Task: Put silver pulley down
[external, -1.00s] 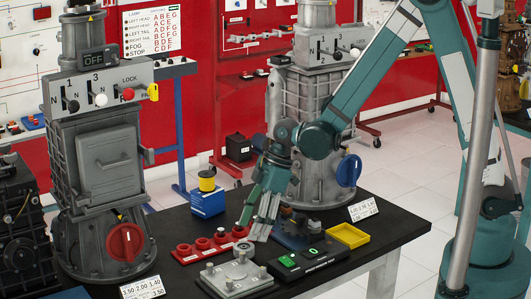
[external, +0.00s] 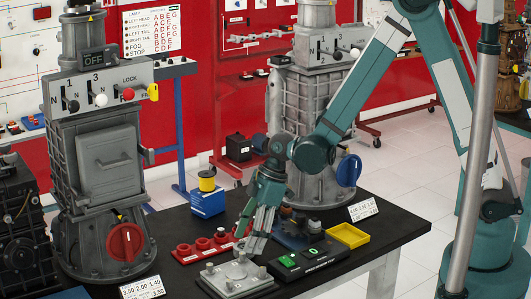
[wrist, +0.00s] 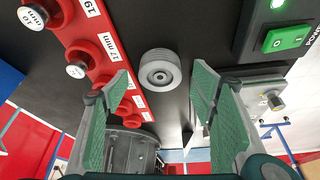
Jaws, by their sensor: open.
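The silver pulley (wrist: 160,70) is a small grey grooved wheel. In the wrist view it shows between my two fingertips, with a visible gap on each side, against the black table top. I cannot tell whether it rests flat on the table. My gripper (external: 249,245) is open, fingers pointing down over the table beside the red socket rack. In the external view my fingers hide most of the pulley's area.
The red rack (wrist: 87,60) with numbered sockets is on one side. A metal plate (external: 236,280) with knobs and a box with a green switch (external: 290,261) are close by. A yellow tray (external: 348,236) and a blue box (external: 207,203) stand farther off.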

